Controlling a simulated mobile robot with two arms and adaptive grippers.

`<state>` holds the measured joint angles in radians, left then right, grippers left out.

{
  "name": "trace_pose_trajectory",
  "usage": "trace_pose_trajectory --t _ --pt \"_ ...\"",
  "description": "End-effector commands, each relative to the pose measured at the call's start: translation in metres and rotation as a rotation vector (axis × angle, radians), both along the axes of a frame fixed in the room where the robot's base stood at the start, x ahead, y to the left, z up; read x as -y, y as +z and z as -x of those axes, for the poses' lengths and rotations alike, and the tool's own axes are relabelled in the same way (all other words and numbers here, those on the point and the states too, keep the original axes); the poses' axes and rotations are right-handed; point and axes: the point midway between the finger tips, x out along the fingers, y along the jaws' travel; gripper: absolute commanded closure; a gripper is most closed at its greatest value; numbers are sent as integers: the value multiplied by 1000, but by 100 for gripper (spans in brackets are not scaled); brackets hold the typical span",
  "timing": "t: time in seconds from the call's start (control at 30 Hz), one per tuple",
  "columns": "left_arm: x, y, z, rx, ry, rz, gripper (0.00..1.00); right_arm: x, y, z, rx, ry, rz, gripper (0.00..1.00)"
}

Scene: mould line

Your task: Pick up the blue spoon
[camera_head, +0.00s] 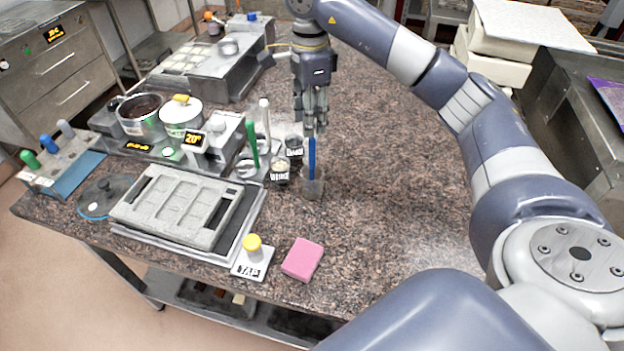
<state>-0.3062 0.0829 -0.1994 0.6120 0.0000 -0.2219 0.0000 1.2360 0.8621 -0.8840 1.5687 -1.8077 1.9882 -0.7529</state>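My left gripper is out of view.
A green-handled spoon (252,142) and a white-handled one (265,122) stand left of the cup, near small labelled jars (280,171). A grey mould (180,205), a yellow-knobbed TAP block (252,260) and a pink sponge (302,260) lie in front. The counter's right side is clear.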

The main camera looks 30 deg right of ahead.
Motion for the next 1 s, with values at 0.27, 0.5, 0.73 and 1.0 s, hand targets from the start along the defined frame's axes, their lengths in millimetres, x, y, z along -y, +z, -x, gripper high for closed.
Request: trace_pose_trajectory --t 0.27,0.5,0.73,1.0 --pt "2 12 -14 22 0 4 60 0 -39 2 -4 0 1 65" --pt "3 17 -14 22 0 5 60 0 -59 2 -2 0 1 65" --pt "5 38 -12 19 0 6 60 0 -83 10 -6 0 2 65" --pt "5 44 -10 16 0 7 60 -1 -109 9 0 0 0 65"
